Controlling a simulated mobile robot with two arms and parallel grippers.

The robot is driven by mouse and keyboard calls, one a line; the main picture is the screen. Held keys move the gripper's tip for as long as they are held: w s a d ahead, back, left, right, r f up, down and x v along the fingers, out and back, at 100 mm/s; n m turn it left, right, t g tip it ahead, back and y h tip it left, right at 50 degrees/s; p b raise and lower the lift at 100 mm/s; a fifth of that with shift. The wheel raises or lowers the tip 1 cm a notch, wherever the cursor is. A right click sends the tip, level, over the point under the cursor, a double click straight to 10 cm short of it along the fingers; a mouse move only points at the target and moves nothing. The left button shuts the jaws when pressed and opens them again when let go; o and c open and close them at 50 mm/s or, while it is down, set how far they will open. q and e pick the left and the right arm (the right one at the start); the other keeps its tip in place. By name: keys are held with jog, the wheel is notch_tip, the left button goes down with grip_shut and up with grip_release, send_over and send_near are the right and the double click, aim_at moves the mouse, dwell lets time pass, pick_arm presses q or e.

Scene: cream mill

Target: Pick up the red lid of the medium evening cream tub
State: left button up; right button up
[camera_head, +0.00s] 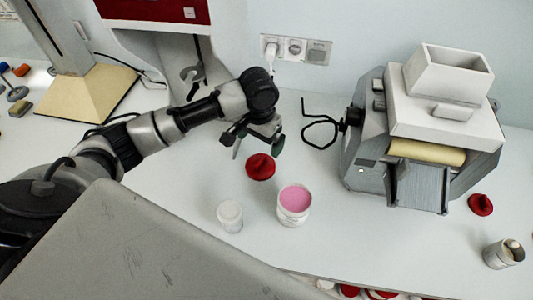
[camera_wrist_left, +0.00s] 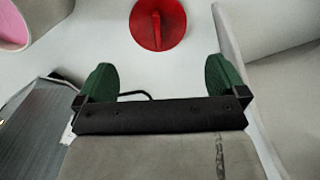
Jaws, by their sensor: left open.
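A round red lid (camera_head: 260,167) with a raised grip lies on the white table, behind the open white tub of pink cream (camera_head: 294,199). The lid also shows at the top of the left wrist view (camera_wrist_left: 172,28), with part of the tub (camera_wrist_left: 40,12) at the top left. My left gripper (camera_head: 257,147) is open and empty just behind and above the lid. In the left wrist view its green fingers (camera_wrist_left: 161,77) are spread apart, and the lid is beyond them, not between them. My right gripper is not in view.
A small white jar (camera_head: 230,214) stands left of the tub. A grey and white mill (camera_head: 420,140) stands at the right. Another red lid (camera_head: 480,204) and a small container (camera_head: 503,253) are near the right edge. A black wire handle (camera_head: 319,132) juts left from the mill.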

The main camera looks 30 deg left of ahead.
aim_at(262, 159)
pick_arm(q)
jog(key=f, duration=0.3)
jog(key=shift+s+f, duration=0.3)
jog(key=shift+s, duration=0.05)
jog(key=shift+w+f+p, duration=0.2)
jog(key=shift+f+p, duration=0.2)
jog(key=shift+f, duration=0.2)
jog(key=f, duration=0.1)
jog(key=f+p, duration=0.1)
jog(key=f, duration=0.1)
jog(key=shift+w+d+f, duration=0.2)
jog(key=shift+f, duration=0.55)
jog(key=c, duration=0.5)
jog(key=shift+c, duration=0.2)
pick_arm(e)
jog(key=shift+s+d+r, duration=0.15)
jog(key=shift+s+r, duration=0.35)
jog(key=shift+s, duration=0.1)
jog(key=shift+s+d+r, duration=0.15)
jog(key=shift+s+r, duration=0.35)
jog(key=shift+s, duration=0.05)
